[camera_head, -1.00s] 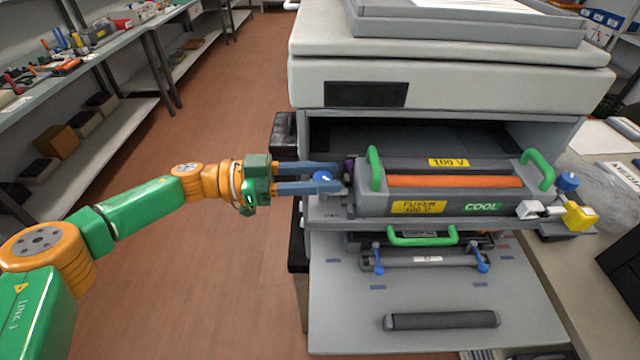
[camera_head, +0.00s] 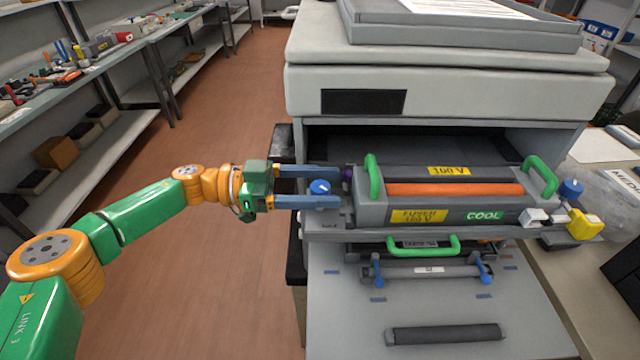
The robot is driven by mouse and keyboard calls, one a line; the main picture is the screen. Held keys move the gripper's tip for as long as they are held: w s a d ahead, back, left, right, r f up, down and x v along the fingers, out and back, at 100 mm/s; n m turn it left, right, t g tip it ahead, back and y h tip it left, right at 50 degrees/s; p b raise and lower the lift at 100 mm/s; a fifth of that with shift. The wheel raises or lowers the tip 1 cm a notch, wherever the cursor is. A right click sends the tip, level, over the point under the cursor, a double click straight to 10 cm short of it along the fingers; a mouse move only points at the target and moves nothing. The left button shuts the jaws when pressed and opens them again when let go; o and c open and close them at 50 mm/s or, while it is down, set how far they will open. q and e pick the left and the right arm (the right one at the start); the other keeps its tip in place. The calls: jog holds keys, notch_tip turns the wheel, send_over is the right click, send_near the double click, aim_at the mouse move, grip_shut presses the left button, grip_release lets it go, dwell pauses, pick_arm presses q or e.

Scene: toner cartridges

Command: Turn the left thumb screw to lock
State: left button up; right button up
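The left thumb screw (camera_head: 319,187) is a blue round knob with a white mark, at the left end of the fuser unit (camera_head: 450,199). My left gripper (camera_head: 338,188) reaches in from the left. Its two blue-grey fingers are apart, one on the far side and one on the near side of the knob, with visible gaps. The fuser unit is grey with an orange roller, green handles and yellow labels, and sits in the printer opening. The right thumb screw (camera_head: 571,187) is a blue knob at its right end. My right gripper does not show.
The grey printer body (camera_head: 450,92) rises behind the fuser. Below it, a lowered grey door (camera_head: 350,330) carries a dark roller (camera_head: 445,333). A yellow block and white connector (camera_head: 534,216) are at right. A shelf (camera_head: 110,50) with tools stands at left.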

pick_arm(q)
jog(key=a+b, duration=0.3)
jog(key=a, duration=0.4)
jog(key=shift+a, duration=0.1)
